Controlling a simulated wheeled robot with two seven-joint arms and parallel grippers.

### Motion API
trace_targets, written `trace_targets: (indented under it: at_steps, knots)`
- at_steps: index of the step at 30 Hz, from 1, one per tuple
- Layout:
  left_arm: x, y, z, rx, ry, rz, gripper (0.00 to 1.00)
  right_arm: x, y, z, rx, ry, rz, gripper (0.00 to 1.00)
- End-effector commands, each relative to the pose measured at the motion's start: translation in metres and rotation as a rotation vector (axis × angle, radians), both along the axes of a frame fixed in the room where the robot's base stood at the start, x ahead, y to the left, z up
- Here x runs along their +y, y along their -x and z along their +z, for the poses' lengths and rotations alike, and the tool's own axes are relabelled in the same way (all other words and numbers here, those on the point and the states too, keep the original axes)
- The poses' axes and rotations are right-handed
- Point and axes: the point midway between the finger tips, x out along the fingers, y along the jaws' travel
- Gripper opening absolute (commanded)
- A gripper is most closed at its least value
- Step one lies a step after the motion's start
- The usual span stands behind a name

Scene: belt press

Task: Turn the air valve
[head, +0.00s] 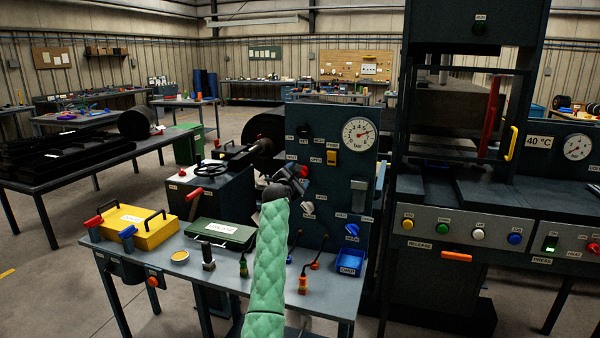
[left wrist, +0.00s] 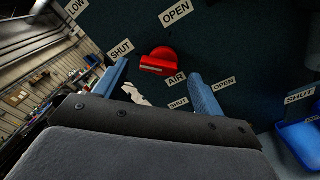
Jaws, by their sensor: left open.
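The red valve handle (head: 303,171) sits on the dark upright panel (head: 341,120), just right of my left gripper (head: 291,183) in the head view. In the left wrist view the red handle (left wrist: 158,62) shows ahead of the open blue fingers of my left gripper (left wrist: 159,72). An AIR label (left wrist: 175,79) is beside the handle, with SHUT and OPEN labels around it. The fingers are apart and nothing is between them that I can see held; whether they touch the handle is unclear. A white part (left wrist: 136,95) shows low between the fingers. My right gripper is not in view.
The panel also carries a gauge (head: 361,134), a yellow switch (head: 332,158), a white knob (head: 308,207) and a blue knob (head: 352,229). A blue bin (head: 350,262) and hand tools stand on the bench below. The press (head: 450,211) stands to the right.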

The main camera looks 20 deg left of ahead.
Motion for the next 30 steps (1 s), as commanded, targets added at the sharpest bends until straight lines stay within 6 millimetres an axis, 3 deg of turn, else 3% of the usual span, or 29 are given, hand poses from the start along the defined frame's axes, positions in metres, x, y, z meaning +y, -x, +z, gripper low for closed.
trace_targets:
  at_steps: [9,20,26,30]
  knots:
    - [-0.001,-0.032,0.0,0.001,-0.002,0.0,0.7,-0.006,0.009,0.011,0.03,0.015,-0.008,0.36]
    - [-0.001,-0.036,0.0,0.001,-0.002,0.001,0.7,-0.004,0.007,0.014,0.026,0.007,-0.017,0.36]
    - [-0.001,-0.035,0.0,0.001,-0.002,0.001,0.31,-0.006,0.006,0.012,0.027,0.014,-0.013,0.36]
    - [-0.001,-0.035,0.0,0.001,-0.003,0.001,0.28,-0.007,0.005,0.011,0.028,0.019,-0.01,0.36]
